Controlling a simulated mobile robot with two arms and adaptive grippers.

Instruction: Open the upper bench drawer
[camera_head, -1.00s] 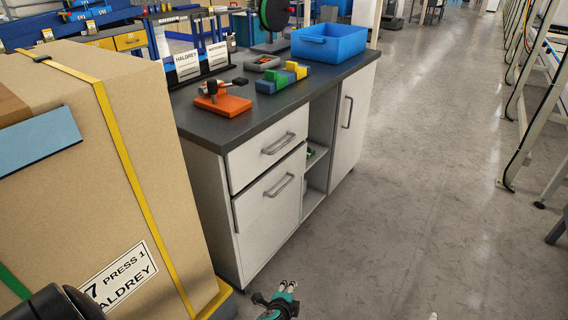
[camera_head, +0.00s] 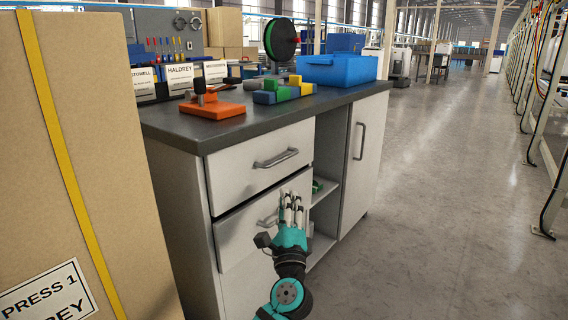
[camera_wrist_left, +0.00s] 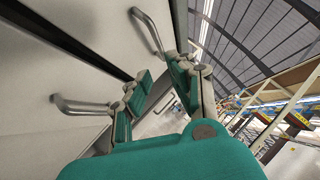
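The upper bench drawer (camera_head: 235,170) has a pale front with a grey bar handle (camera_head: 276,158), and it looks shut. A lower drawer front (camera_head: 240,238) with its own bar handle (camera_head: 266,219) is beneath it. My left gripper (camera_head: 291,199) points upward in front of the lower drawer, right of the lower handle and below the upper one. It hides part of the lower front. In the left wrist view my left gripper (camera_wrist_left: 158,78) is open and empty, its fingers apart. Two bar handles show there, one beyond the fingertips (camera_wrist_left: 147,32) and one to the left (camera_wrist_left: 82,106). My right gripper is not in view.
A large cardboard box (camera_head: 85,150) stands close at the left of the bench. The dark worktop (camera_head: 225,128) holds an orange-based fixture (camera_head: 212,109), coloured blocks (camera_head: 283,93) and a blue bin (camera_head: 338,70). Open shelves and a cupboard door (camera_head: 364,150) are right. Floor there is clear.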

